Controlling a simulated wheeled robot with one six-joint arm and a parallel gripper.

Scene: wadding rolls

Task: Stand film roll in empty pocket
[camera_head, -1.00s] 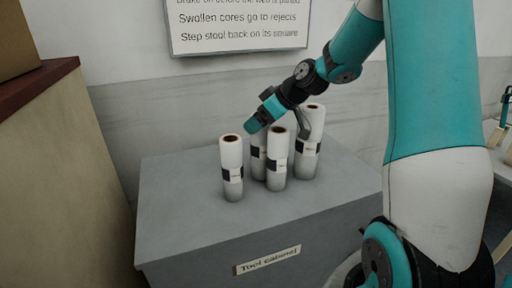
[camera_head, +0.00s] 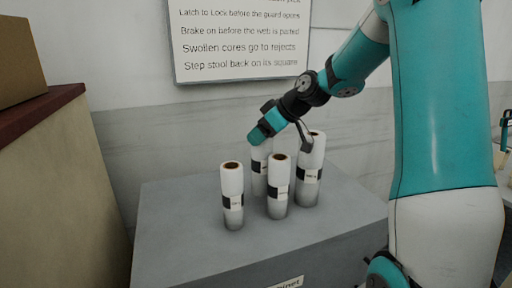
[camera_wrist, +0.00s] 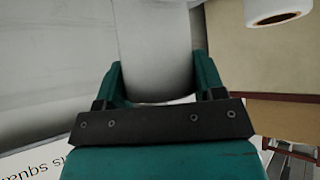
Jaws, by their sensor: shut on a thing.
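Several white film rolls with black labels are on the grey cabinet. The left roll (camera_head: 232,200), front roll (camera_head: 278,190) and right roll (camera_head: 309,180) stand upright. My gripper (camera_head: 280,143) is shut on the rear roll (camera_head: 260,168), partly hidden by the fingers and the front roll. This held roll looks upright and slightly raised. In the wrist view its pale body (camera_wrist: 155,45) lies between the two teal fingers. No pocket is visible in these frames.
The cabinet top (camera_head: 180,215) is bare left of the rolls. A tan box (camera_head: 20,60) sits on a red-topped unit (camera_head: 50,105) at left. A sign (camera_head: 240,45) hangs on the wall behind. Another roll end (camera_wrist: 275,10) shows at the wrist view's top right.

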